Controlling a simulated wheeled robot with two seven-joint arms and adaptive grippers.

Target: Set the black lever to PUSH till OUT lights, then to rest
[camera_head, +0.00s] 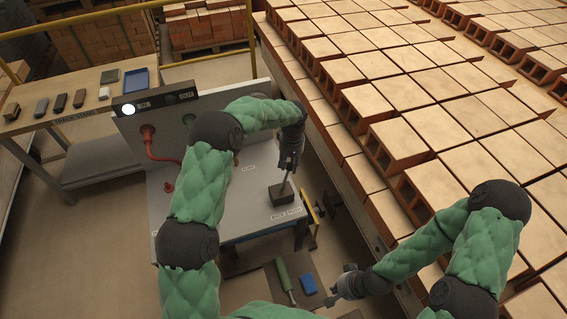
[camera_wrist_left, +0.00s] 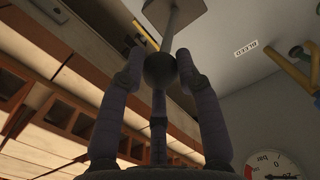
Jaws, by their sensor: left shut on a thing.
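The black lever has a dark square base (camera_head: 281,194) on a grey table panel and a thin grey rod (camera_head: 285,181). In the left wrist view its round dark knob (camera_wrist_left: 160,69) sits between the fingers of my left gripper (camera_wrist_left: 158,85). My left gripper (camera_head: 289,160) is shut on this knob, above the base in the head view. The rod leans slightly. A dark lamp bar (camera_head: 157,102) has a lit white lamp at its left end; the lamp by its right label looks dark. My right gripper (camera_head: 346,284) hangs low, away from the lever; its finger opening is unclear.
Small labels (camera_head: 288,217) lie on the panel; their words are hard to read. A red pipe (camera_head: 151,144) stands at its left. A gauge (camera_wrist_left: 270,165) shows in the wrist view. Rows of hollow bricks (camera_head: 405,90) fill the right. A green-handled tool (camera_head: 284,276) and blue block (camera_head: 308,284) lie below.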

